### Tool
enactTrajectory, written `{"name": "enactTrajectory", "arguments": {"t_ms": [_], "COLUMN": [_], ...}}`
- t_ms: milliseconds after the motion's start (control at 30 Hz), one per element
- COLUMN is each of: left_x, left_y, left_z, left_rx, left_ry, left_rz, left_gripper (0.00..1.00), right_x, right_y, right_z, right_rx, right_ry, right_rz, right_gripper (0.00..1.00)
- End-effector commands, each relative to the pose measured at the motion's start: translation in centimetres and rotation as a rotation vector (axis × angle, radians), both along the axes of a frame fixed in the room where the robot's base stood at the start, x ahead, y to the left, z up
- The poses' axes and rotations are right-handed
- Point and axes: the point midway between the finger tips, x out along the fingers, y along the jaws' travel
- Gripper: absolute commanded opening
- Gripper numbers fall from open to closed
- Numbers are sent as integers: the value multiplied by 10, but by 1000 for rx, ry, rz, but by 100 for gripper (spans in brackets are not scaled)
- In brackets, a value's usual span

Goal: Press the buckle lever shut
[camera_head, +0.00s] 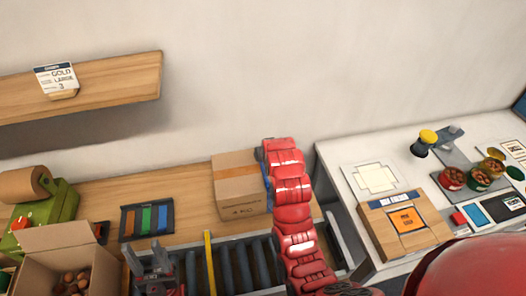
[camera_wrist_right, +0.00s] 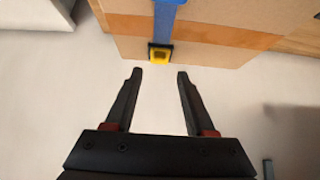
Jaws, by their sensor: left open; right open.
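A closed cardboard box (camera_head: 238,190) stands at the back of the roller conveyor, beside my red right arm. In the right wrist view, the box (camera_wrist_right: 215,50) carries a blue strap (camera_wrist_right: 166,18) that ends at a black buckle with a yellow lever (camera_wrist_right: 160,55). My right gripper (camera_wrist_right: 159,73) is open and empty, its fingertips just short of the buckle with a gap between them. Whether the lever is raised or flat is too small to tell. In the head view my right arm hides the buckle and the right gripper. My left gripper (camera_head: 153,255) is open over the conveyor, apart from the box.
An open carton of chestnuts (camera_head: 62,262) and a green machine (camera_head: 45,215) stand at the left. A tray with coloured strips (camera_head: 147,220) lies left of the box. A yellow bar (camera_head: 209,262) crosses the conveyor rollers (camera_head: 240,268). A white table (camera_head: 345,160) is at the right.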

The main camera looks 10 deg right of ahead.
Motion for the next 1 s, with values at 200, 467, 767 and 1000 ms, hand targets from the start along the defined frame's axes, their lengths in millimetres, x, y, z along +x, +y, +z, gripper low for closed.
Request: {"name": "enactTrajectory", "arguments": {"t_ms": [200, 467, 767, 1000], "left_x": [0, 0, 0, 0], "left_y": [0, 0, 0, 0], "left_z": [14, 41, 50, 49], "left_rx": [0, 0, 0, 0], "left_ry": [0, -1, 0, 0], "left_rz": [0, 0, 0, 0], "left_gripper": [50, 50, 50, 50], "right_x": [-35, -67, -76, -76], "right_y": [1, 1, 1, 1], "right_z": [43, 83, 89, 88], "right_rx": [0, 1, 0, 0], "right_ry": [-3, 2, 0, 0], "right_rz": [0, 1, 0, 0], "right_gripper": [55, 55, 55, 55]}}
